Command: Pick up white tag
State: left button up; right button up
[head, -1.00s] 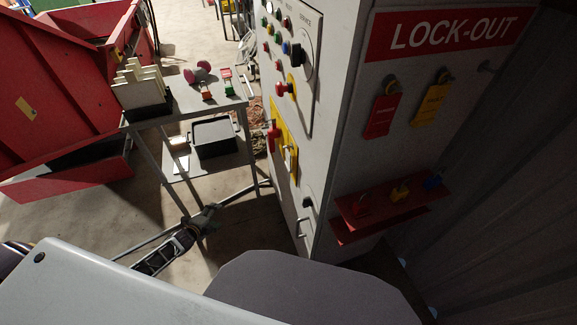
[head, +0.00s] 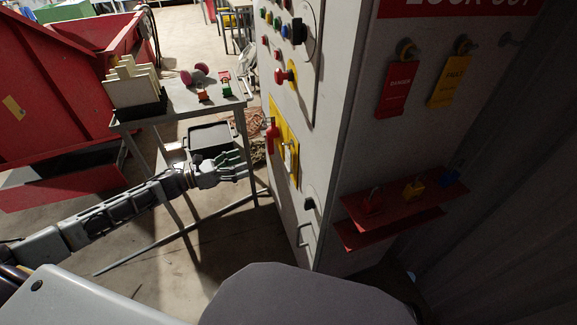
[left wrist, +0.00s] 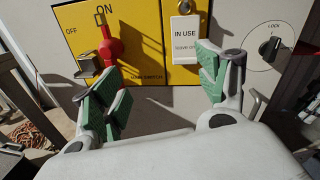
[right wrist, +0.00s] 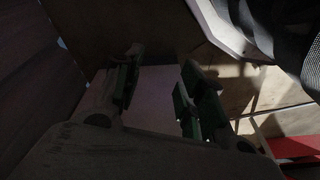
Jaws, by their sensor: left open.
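The white tag (left wrist: 185,39), printed "IN USE", hangs from a peg on the yellow main switch plate (left wrist: 141,25) in the left wrist view. It also shows small on the cabinet side in the head view (head: 289,156). My left gripper (left wrist: 160,75) is open and empty, facing the plate. The tag lies ahead of the gap, nearer the right finger, and appears clear of both fingers. In the head view the left gripper (head: 238,165) is just left of the plate. My right gripper (right wrist: 158,80) appears open and empty in a dark area.
A red switch handle (left wrist: 110,48) and a padlock-like metal piece (left wrist: 88,65) sit left of the tag. A lock knob (left wrist: 270,47) is to the right. A grey cart (head: 190,103) stands behind the left arm. Red and yellow tags hang on the cabinet's front.

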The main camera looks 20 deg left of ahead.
pick_arm(q)
jog(key=s+d+r+m+g+h, duration=0.1)
jog(key=m, duration=0.1)
jog(key=s+d+r+m+g, duration=0.1)
jog(key=d, duration=0.1)
jog(key=shift+r+m+h+b, duration=0.15)
jog(key=shift+m+h+b, duration=0.2)
jog(key=shift+m+h, duration=0.05)
pick_arm(e)
jog(key=shift+a+r, duration=0.2)
jog(key=shift+r, duration=1)
pick_arm(q)
jog(key=shift+w+d, duration=0.1)
send_near(289, 156)
jog(key=shift+w+d, duration=0.65)
jog(key=shift+w, duration=0.45)
jog(key=shift+w+d+b, duration=0.4)
jog(key=shift+d+b, duration=0.1)
jog(key=shift+d, duration=0.1)
pick_arm(e)
jog(key=shift+w+a+r, duration=0.15)
jog(key=shift+w+r, duration=0.05)
jog(key=shift+r, duration=0.55)
jog(key=shift+s+f, duration=0.1)
jog(key=shift+f, duration=0.05)
